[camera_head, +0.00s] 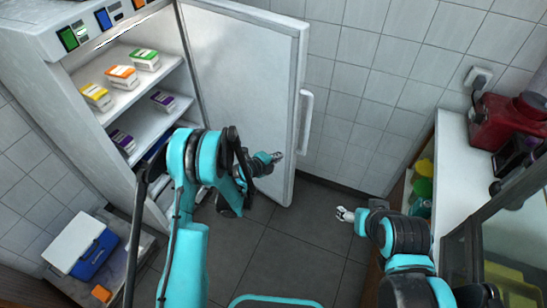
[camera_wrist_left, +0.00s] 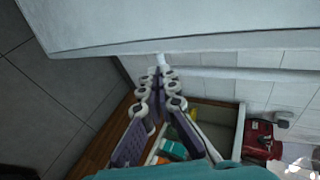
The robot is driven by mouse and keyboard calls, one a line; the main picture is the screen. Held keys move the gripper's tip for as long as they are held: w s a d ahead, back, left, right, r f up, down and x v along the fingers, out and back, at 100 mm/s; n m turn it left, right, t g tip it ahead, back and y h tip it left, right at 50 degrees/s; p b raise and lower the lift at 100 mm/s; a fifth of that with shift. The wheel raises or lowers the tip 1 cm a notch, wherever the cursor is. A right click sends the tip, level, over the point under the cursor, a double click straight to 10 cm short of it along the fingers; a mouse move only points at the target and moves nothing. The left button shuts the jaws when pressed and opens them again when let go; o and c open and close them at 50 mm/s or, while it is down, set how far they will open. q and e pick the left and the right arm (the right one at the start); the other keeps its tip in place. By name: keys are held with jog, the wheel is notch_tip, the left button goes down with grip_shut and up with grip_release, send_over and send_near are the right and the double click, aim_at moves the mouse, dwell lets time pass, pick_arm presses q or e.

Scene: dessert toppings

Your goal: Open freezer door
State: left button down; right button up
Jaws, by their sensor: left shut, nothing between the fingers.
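The freezer door (camera_head: 245,85) stands wide open, swung out to the right of the cabinet (camera_head: 85,35). Its pale upright handle (camera_head: 305,122) is on the door's right edge. My left gripper (camera_head: 277,157) is in front of the door's inner face, left of the handle, and holds nothing. In the left wrist view its fingers (camera_wrist_left: 159,75) are shut together just below the white door (camera_wrist_left: 150,25); I cannot tell if they touch it. My right gripper (camera_head: 342,214) is over the floor, right of the door, with its pale fingers apart and empty.
Freezer shelves hold several small cartons (camera_head: 122,75). A blue and white cooler box (camera_head: 82,245) stands at the lower left. A white counter (camera_head: 465,185) with a red machine (camera_head: 505,120) is at the right. Dark tiled floor (camera_head: 290,255) is clear between.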

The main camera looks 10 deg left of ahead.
aim_at(292, 147)
pick_arm(q)
jog(key=b+x, duration=0.1)
jog(key=x, duration=0.2)
jog(key=b+x, duration=0.1)
jog(key=x, duration=0.2)
jog(key=shift+w+d+r, duration=0.2)
jog(key=shift+w+r, duration=0.05)
jog(key=shift+r, duration=0.1)
jog(key=shift+w+d+r, duration=0.1)
jog(key=shift+w+d, duration=0.2)
jog(key=shift+w, duration=0.2)
pick_arm(e)
notch_tip(292, 147, down, 3)
